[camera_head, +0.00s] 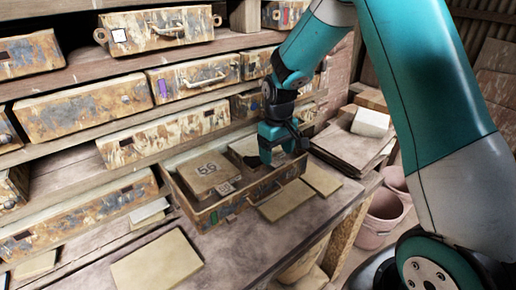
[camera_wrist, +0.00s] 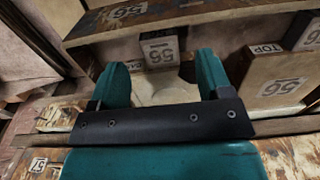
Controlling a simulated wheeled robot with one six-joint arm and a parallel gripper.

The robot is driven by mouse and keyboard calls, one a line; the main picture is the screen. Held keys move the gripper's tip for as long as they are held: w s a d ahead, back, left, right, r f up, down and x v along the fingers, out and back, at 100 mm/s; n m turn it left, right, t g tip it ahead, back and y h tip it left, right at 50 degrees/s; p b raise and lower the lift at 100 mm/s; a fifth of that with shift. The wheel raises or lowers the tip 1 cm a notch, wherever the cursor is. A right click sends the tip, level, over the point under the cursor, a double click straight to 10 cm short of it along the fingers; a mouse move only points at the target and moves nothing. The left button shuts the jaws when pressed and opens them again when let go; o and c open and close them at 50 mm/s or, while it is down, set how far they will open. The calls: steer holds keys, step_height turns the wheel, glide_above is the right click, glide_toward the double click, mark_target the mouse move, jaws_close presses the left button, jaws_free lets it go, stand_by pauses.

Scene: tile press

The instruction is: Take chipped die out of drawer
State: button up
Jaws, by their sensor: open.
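The drawer (camera_head: 240,203) is pulled open on the bench. A worn tan block marked 56 (camera_head: 203,168) lies in its left part; a block marked 56 and TOP (camera_wrist: 268,75) shows at the right in the wrist view. A greyer piece (camera_head: 243,147) lies farther right in the drawer, partly behind my gripper (camera_head: 278,160). My gripper points down over the drawer's right part, fingers apart. In the wrist view a pale surface (camera_wrist: 165,95) shows between the fingers of my gripper (camera_wrist: 162,68), with a small 56 tag (camera_wrist: 159,50) just beyond. I cannot tell which piece is chipped.
Flat tan tiles (camera_head: 284,200) lie in front of the drawer, and another tile (camera_head: 157,264) lies front left. Shelves of closed, worn drawers (camera_head: 85,109) stand behind. A stack of boards (camera_head: 352,148) is at the right. Pink buckets (camera_head: 380,218) stand below the bench edge.

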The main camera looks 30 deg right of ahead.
mark_target(277, 162)
steer(key=shift+f+p, duration=0.55)
steer(key=shift+f, duration=1.3)
jaws_close()
steer(key=shift+s+r+b, duration=0.1)
steer(key=shift+r+b, duration=0.05)
steer(key=shift+b, duration=0.25)
